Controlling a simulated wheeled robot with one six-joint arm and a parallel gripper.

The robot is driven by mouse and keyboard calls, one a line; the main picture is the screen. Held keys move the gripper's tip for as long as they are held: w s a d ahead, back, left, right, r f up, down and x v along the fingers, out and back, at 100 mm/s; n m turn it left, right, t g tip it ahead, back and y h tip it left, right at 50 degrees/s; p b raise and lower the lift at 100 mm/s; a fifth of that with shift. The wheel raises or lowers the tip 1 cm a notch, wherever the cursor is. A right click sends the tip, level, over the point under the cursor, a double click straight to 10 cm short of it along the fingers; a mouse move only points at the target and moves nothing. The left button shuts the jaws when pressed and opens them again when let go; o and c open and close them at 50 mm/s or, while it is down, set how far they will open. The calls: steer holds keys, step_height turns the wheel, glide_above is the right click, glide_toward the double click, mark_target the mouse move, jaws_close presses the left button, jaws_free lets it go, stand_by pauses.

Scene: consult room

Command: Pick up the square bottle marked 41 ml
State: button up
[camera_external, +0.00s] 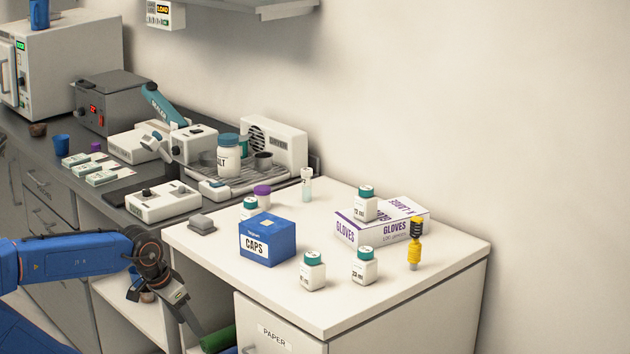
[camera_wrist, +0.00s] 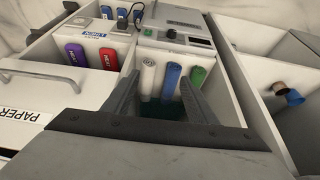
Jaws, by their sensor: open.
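Several square white bottles with green caps stand on the white counter (camera_external: 330,310). One bottle (camera_external: 313,272) is at the front, another (camera_external: 364,267) to its right, one (camera_external: 365,205) on the gloves box, and one (camera_external: 250,208) partly hidden behind the blue CAPS box. Their labels are too small to read surely, so I cannot tell which says 41 ml. My gripper (camera_external: 190,318) is low at the left, below the counter top and away from these bottles. In the wrist view my gripper (camera_wrist: 160,95) is open, with nothing between its fingers.
The CAPS box (camera_external: 267,240), gloves box (camera_external: 385,218) and a yellow-black item (camera_external: 415,248) stand on the counter. The PAPER drawer (camera_external: 270,335) is below.

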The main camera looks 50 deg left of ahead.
steer(key=shift+o, duration=0.5)
step_height(320, 180, up, 41)
steer(key=m+g+h, duration=0.4)
steer(key=m+g, duration=0.1)
steer(key=m, duration=1.4)
glide_above(310, 253)
steer(key=a, duration=0.6)
steer(key=shift+f, duration=2.75)
steer(key=x, duration=1.1)
steer(key=d+x, duration=0.1)
steer(key=x, duration=0.5)
steer(key=shift+w+r, duration=0.1)
steer(key=c, duration=1.1)
